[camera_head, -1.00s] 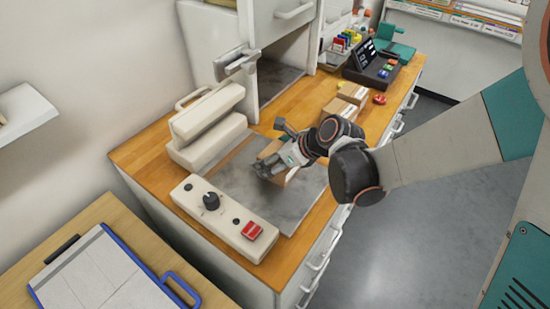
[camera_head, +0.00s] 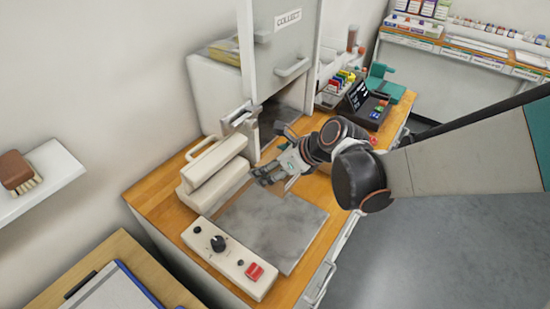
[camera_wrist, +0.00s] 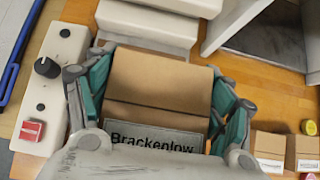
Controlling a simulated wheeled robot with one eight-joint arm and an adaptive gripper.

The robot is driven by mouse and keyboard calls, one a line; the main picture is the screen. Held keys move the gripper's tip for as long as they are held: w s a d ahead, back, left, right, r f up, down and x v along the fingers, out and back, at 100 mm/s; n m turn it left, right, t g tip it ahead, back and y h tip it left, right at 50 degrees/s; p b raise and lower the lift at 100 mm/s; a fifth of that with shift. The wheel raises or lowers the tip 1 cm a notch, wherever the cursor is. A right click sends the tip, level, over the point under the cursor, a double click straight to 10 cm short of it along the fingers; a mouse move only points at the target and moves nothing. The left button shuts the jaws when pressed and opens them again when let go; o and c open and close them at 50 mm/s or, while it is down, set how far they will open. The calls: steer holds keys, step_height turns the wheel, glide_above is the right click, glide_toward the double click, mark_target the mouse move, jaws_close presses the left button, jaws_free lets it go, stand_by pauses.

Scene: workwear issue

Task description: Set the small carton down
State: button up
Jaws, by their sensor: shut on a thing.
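My gripper (camera_head: 268,177) is shut on a brown cardboard carton, above the far edge of the grey plate (camera_head: 270,225) in the head view. There the carton is mostly hidden by the fingers. In the wrist view the carton (camera_wrist: 155,78) fills the space between the two teal-padded fingers. Its label reads "Brackenlow", and its lower part is hidden by my wrist. The grey plate is bare in the head view.
A cream sealer-like unit (camera_head: 213,165) and a control bar with a black knob and red switch (camera_head: 230,258) border the plate. A cabinet marked COLLECT (camera_head: 285,45) stands behind. Two more cartons (camera_wrist: 268,147) (camera_wrist: 303,150) sit on the wooden counter.

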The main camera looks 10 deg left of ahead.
steer(key=shift+r+p, duration=0.55)
steer(key=shift+r, duration=0.6)
steer(key=w+d+f+m+t+h+b, duration=0.1)
steer(key=w+d+m+b, duration=0.3)
steer(key=d, duration=1.2)
steer(key=w+d+f+m+t+h+b, duration=0.2)
steer(key=w+d+m+t+h+b, duration=0.2)
steer(key=d, duration=1.3)
steer(key=w+m, duration=0.2)
steer(key=shift+w+d+h, duration=0.25)
steer(key=shift+w+h, duration=0.05)
